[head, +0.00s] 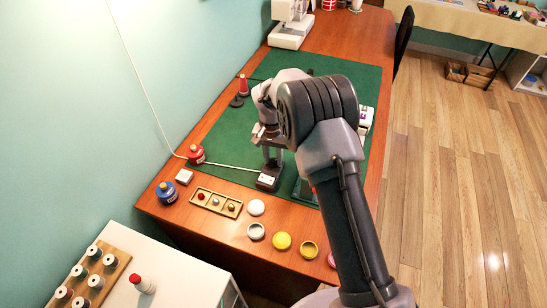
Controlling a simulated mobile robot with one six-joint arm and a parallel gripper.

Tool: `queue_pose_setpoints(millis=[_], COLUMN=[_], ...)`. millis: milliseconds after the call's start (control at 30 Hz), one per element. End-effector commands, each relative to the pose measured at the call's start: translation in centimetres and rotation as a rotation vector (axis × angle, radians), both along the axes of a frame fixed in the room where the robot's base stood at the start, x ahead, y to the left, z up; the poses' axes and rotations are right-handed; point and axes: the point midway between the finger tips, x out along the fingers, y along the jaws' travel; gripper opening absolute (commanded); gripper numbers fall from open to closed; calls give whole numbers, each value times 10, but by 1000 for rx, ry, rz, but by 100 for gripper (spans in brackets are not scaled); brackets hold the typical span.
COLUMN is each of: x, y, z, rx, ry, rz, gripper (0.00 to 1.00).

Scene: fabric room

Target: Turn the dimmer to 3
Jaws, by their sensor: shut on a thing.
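The dimmer (267,182) is a small dark box with a pale top face on the green mat, near the mat's front edge. A white cord joins it from the left. My gripper (271,161) points down onto the dimmer's back part and is shut on its knob. The fingers hide the knob, and the dial marks are too small to read, so I cannot tell its setting.
Several round lids lie in front, including a yellow one (282,241). A sewing machine (290,27) stands at the back.

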Motion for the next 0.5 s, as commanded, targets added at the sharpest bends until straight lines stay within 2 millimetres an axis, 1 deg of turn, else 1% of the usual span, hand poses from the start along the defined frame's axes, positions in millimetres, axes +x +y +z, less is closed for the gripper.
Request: queue_pose_setpoints(millis=[300, 500], x=[1, 1], y=[0, 0], z=[0, 0], rx=[0, 0], ry=[-1, -2], rz=[-289, -445], gripper=[0, 0])
